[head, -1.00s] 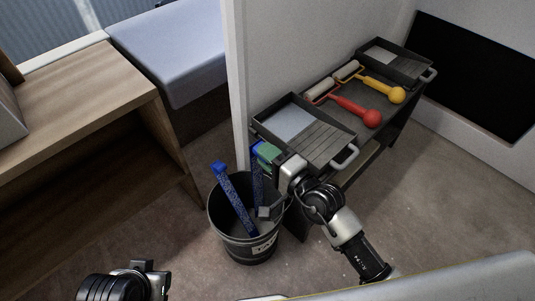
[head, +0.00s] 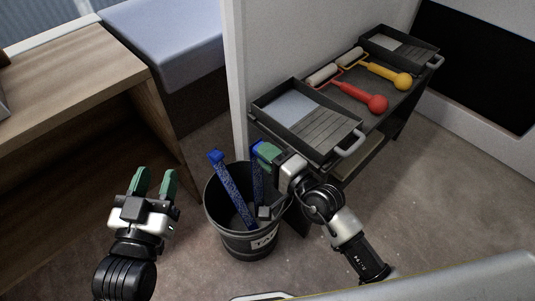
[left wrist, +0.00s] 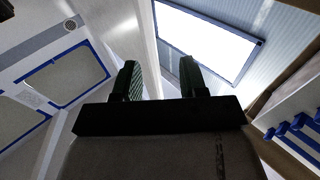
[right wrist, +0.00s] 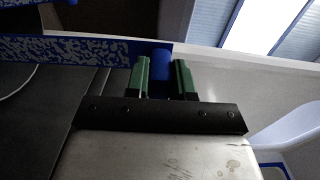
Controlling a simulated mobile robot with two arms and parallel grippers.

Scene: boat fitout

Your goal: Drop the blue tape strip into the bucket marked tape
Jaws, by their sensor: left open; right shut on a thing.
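The black bucket (head: 213,215) stands on the floor with a white label (head: 264,241), only partly readable. One blue speckled tape strip (head: 230,183) leans inside it, its top above the left rim. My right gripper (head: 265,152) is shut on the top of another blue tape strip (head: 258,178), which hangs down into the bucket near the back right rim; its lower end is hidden. In the right wrist view the held strip (right wrist: 95,50) runs left from between the green fingers (right wrist: 161,78). My left gripper (head: 155,182) is open and empty, left of the bucket, fingers up.
A dark shelf unit behind the bucket holds a paint tray (head: 325,130), a red roller (head: 360,98), a yellow roller (head: 390,74) and a second tray (head: 425,58). A wooden bench (head: 80,90) stands left. A partition edge (head: 234,80) rises behind the bucket.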

